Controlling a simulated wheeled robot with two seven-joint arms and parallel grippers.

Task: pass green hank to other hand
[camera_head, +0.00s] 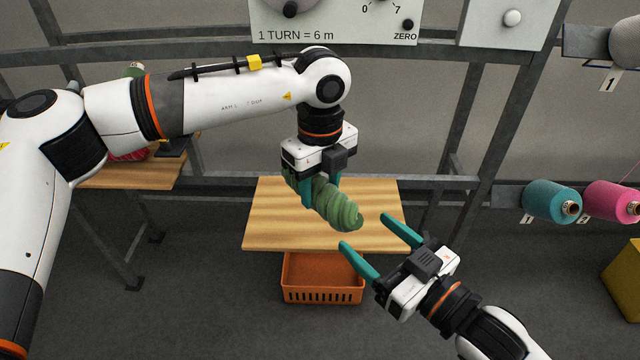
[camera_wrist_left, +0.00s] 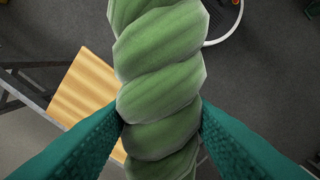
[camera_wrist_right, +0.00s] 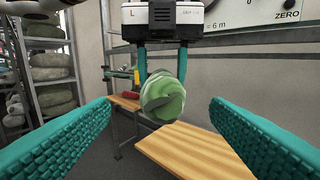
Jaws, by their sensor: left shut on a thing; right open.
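The green hank (camera_head: 338,206) is a twisted roll of yarn held in the air over the wooden board. My left gripper (camera_head: 322,196) points down and is shut on it, with one teal finger on each side; the left wrist view shows the hank (camera_wrist_left: 160,80) between both fingers. My right gripper (camera_head: 372,245) is open and empty, to the lower right of the hank's free end and apart from it. In the right wrist view the hank's end (camera_wrist_right: 163,98) shows beyond and between the open fingers.
The wooden board (camera_head: 270,230) lies below the hank, with an orange basket (camera_head: 322,292) under it. A teal cone (camera_head: 550,202) and a pink cone (camera_head: 612,202) sit on the rack at right. Grey frame bars (camera_head: 480,110) stand behind. The air between the hank and my right gripper is clear.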

